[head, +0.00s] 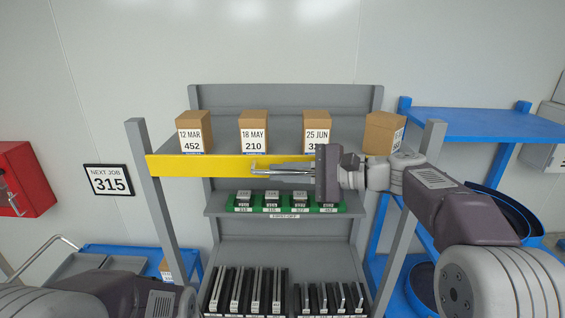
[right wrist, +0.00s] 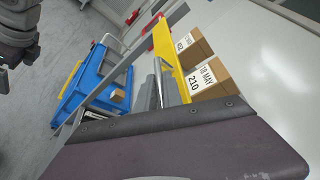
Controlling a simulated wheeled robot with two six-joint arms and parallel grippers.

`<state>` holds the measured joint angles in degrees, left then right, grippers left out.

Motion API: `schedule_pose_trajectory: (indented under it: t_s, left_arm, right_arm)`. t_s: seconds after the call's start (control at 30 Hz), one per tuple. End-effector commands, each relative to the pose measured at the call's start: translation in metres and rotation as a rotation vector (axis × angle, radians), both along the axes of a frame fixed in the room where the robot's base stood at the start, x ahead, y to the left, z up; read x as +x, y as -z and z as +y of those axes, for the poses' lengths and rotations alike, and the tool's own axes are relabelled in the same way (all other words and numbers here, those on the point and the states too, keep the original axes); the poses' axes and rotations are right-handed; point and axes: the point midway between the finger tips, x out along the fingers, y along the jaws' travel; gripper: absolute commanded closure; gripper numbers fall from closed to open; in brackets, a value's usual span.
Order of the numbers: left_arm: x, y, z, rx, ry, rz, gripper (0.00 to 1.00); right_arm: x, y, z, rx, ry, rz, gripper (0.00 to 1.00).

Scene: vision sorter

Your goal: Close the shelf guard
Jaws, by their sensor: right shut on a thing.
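The shelf guard (head: 200,166) is a yellow bar in the head view. It runs from the left post across the front of the upper shelf, below the boxes. Its right part is hidden behind my right gripper and arm. My right gripper (head: 265,170) is shut on the guard, near the middle of the frame, with its fingers pointing left. The guard also shows in the right wrist view as a yellow strip (right wrist: 169,50) beside the boxes. My left gripper is not in view; only part of my left arm shows at the lower left.
Several cardboard boxes (head: 254,131) stand on the upper shelf, with the rightmost one (head: 380,132) turned. A green tray (head: 240,209) of small parts sits on the middle shelf. The right post (head: 432,140) stands beside my right arm. A blue rack (head: 480,125) is at right.

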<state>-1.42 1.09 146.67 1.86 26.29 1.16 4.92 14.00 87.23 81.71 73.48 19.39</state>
Motion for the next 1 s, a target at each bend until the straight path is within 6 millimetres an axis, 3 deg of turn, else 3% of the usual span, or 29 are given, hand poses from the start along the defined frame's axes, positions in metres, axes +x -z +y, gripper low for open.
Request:
schedule_pose_trajectory:
  t_s: [0.2,0.73,0.8,0.83,1.0]
  left_arm:
    - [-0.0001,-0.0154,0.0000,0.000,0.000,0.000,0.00]
    - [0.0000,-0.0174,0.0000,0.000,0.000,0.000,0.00]
    - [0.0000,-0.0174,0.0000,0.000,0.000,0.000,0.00]
    - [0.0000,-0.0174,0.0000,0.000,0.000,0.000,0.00]
    - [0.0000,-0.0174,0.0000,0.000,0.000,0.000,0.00]
  right_arm:
    - [0.0027,-0.0044,0.0001,0.000,-0.001,0.063,1.00]
    - [0.0038,-0.0033,0.0001,0.001,-0.001,0.082,1.00]
    - [0.0037,-0.0034,0.0000,0.001,-0.001,0.082,0.75]
    - [0.0037,-0.0034,0.0000,0.001,-0.001,0.082,0.67]
    - [0.0036,-0.0032,0.0000,0.001,-0.001,0.082,0.67]
